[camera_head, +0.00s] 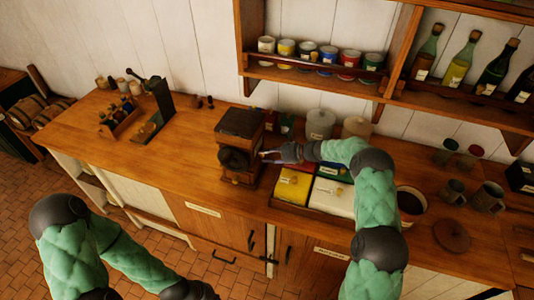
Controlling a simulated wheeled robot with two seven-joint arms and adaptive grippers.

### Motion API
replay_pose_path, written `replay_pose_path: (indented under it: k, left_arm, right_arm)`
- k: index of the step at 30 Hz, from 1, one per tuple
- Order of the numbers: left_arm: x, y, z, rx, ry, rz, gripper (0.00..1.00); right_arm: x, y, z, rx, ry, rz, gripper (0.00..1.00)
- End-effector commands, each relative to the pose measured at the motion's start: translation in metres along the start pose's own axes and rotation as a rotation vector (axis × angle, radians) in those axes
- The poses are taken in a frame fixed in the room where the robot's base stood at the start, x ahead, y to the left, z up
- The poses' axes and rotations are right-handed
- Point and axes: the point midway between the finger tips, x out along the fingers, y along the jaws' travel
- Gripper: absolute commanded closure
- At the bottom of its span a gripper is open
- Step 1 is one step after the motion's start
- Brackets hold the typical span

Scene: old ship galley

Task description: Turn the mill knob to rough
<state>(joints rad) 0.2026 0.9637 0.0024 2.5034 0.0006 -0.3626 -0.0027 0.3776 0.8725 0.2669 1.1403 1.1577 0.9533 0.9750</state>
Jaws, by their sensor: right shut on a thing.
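The mill (240,124) is a dark wooden box with a round dark part on its front, standing on the wooden counter. My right gripper (267,155) reaches in from the right and touches the mill's right side. It is shut on the mill knob, which is too small and covered to make out; its setting cannot be read. My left gripper (200,291) is low at the bottom edge, in front of the cabinets and away from the mill. Its fingers are too dark and cut off to judge.
A tray with yellow, green and white boxes (331,197) sits close under my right forearm. Pale canisters (320,123) stand behind. A shelf with tins and bottles (457,71) hangs above. Mugs (453,191) stand at right.

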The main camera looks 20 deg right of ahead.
Motion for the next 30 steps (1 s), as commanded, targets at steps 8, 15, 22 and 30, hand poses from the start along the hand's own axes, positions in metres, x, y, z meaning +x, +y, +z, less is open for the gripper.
replay_pose_path:
  k: [8,15,22,30]
  left_arm:
    - [0.0001,0.0,0.0001,0.0,0.0,0.0,1.0]
    - [0.0003,-0.0001,0.0001,0.0,0.0,0.0,1.0]
    - [0.0003,-0.0001,0.0,0.0,0.0,0.0,1.0]
    - [0.0004,-0.0001,0.0,0.0,0.0,0.0,1.0]
  right_arm:
    - [-0.0007,-0.0025,-0.0089,0.147,0.009,0.05,0.97]
    - [0.0002,-0.0012,-0.0104,0.204,0.01,0.075,0.97]
    - [0.001,0.0002,-0.0119,0.216,0.012,0.082,0.97]
    - [0.0019,0.0015,-0.0134,0.218,0.013,0.084,0.56]
